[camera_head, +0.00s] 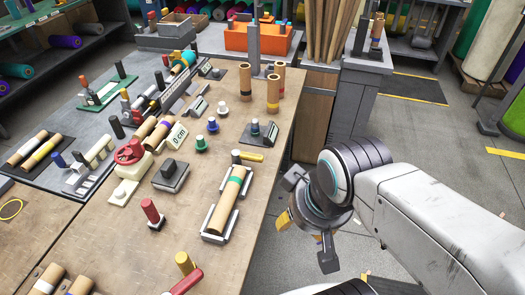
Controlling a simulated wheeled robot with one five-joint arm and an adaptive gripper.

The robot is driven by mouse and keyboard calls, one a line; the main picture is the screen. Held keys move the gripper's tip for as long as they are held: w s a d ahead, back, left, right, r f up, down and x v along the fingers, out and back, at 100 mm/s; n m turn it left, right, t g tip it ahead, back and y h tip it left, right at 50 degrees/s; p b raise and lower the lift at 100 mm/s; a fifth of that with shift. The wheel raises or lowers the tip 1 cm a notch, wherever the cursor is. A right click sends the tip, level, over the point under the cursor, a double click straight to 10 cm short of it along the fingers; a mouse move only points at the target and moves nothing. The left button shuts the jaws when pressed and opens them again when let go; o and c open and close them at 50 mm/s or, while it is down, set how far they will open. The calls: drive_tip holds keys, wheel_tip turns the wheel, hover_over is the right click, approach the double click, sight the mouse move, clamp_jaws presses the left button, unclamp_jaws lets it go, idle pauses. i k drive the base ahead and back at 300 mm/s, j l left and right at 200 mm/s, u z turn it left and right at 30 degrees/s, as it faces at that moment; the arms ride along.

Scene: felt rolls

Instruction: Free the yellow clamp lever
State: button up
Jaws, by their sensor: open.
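A small yellow lever (250,157) lies near the right edge of the wooden bench, beside a short post with a dark cap (236,157). It sits just above a cardboard roll with a green band (230,193), which rests in a pale metal cradle. I cannot tell whether the lever is gripped or blocked by anything. A red lever (187,281) with a yellow knob (185,263) is at the front edge of the picture. My gripper (306,238) is open and empty, right of the bench edge over the floor, apart from the yellow lever.
Close to the lever stand a dark-capped block (262,134), a green knob (201,144) and a white-based knob (219,109). Upright cardboard tubes (273,94) stand behind. A red handwheel (130,152) and an orange bin (258,38) are farther off. Floor right of the bench is clear.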

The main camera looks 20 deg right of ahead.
sight(237, 156)
drive_tip(key=i+l+u, duration=0.45)
drive_tip(key=l, duration=0.2)
drive_tip(key=l+u, duration=0.25)
drive_tip(key=l, duration=0.15)
drive_tip(key=i, duration=0.05)
